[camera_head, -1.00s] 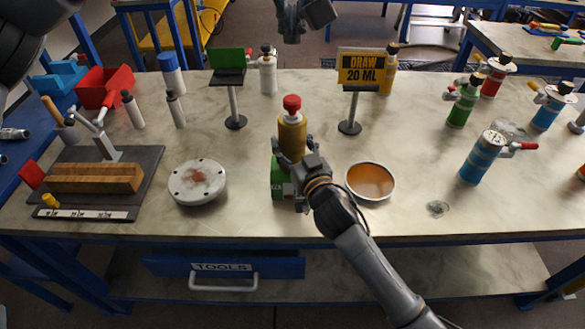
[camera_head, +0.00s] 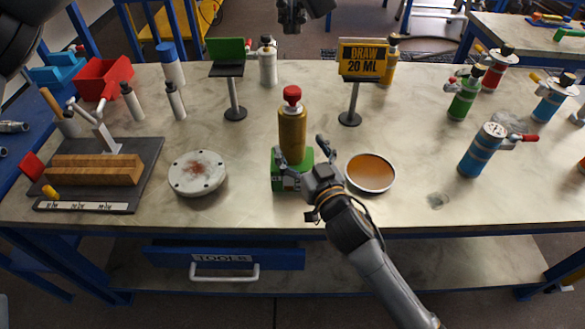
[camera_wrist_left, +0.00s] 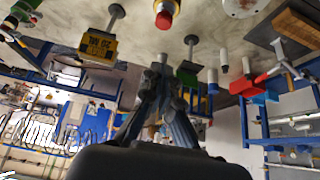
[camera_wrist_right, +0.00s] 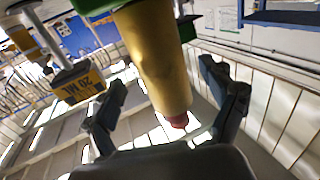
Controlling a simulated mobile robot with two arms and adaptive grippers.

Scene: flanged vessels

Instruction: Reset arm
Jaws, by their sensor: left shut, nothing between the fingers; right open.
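My right gripper (camera_head: 303,158) is open at the front of the table, just right of and in front of a yellow bottle (camera_head: 292,132) with a red cap. The bottle stands upright on a green block (camera_head: 290,176). In the right wrist view the bottle (camera_wrist_right: 155,60) shows beyond and between the spread fingers (camera_wrist_right: 165,95), with nothing gripped. My left gripper (camera_head: 291,18) hangs high at the top edge, beyond the table's far side. It is shut and empty; its closed fingers also show in the left wrist view (camera_wrist_left: 160,75).
A dish of amber liquid (camera_head: 370,172) lies close right of my right gripper. A round white flange (camera_head: 197,174) lies to the left. Two sign stands (camera_head: 235,98) (camera_head: 352,105) rise behind the bottle. Blue (camera_head: 482,152) and green (camera_head: 464,98) vessels stand at the right.

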